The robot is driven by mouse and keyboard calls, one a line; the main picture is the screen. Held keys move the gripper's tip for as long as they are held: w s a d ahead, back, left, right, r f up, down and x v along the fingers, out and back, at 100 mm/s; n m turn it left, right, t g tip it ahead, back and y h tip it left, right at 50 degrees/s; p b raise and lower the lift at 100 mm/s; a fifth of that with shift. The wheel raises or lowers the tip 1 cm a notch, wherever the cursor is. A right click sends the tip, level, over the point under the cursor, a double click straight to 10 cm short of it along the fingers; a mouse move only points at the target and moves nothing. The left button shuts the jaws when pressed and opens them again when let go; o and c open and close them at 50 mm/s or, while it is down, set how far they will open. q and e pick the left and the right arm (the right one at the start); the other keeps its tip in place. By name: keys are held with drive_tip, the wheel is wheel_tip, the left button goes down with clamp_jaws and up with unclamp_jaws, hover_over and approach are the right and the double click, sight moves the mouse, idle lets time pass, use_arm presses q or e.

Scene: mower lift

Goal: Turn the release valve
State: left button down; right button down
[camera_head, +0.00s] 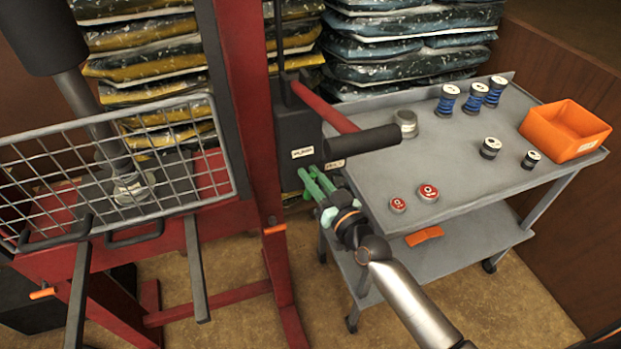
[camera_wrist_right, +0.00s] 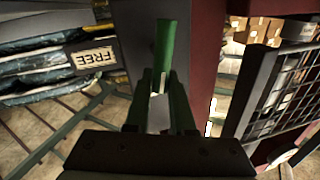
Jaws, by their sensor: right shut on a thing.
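The release valve's green lever (camera_wrist_right: 165,45) stands between my right gripper's fingers (camera_wrist_right: 160,84) in the right wrist view, by a dark housing. In the head view my right gripper (camera_head: 320,188) reaches in from the lower right to the front of the black pump box (camera_head: 300,135) on the red lift. It is shut on the lever; the green fingers and lever overlap there, so I cannot separate them clearly. A small label (camera_head: 335,164) sits just above the gripper. A "FREE" label (camera_wrist_right: 95,57) shows left of the lever in the wrist view. My left gripper is not in view.
A black-gripped pump handle (camera_head: 362,139) juts out above my right gripper. A grey cart (camera_head: 455,160) with spools, red-topped cans and an orange bin (camera_head: 565,130) stands close on the right. A wire basket (camera_head: 110,165) is at left. Stacked bags are behind.

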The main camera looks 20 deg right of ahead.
drive_tip(key=m, duration=0.1)
drive_tip(key=m+b, duration=0.1)
drive_tip(key=m, duration=0.1)
drive_tip(key=d+m+b, duration=0.1)
drive_tip(key=shift+f+m+t+h, duration=0.3)
drive_tip(key=shift+f+m+t, duration=0.1)
drive_tip(key=m+h+b, duration=0.1)
drive_tip(key=m, duration=0.3)
drive_tip(key=d+f+m+t+h+b, duration=0.1)
drive_tip(key=m, duration=0.3)
drive_tip(key=f+m+b, duration=0.1)
drive_tip(key=m+b, duration=0.1)
drive_tip(key=m, duration=0.2)
drive_tip(key=shift+d+m+h, duration=0.2)
drive_tip(key=shift+m+h, duration=0.1)
drive_tip(key=shift+h, duration=0.1)
drive_tip(key=c, duration=0.9)
unclamp_jaws()
drive_tip(key=shift+o, duration=0.7)
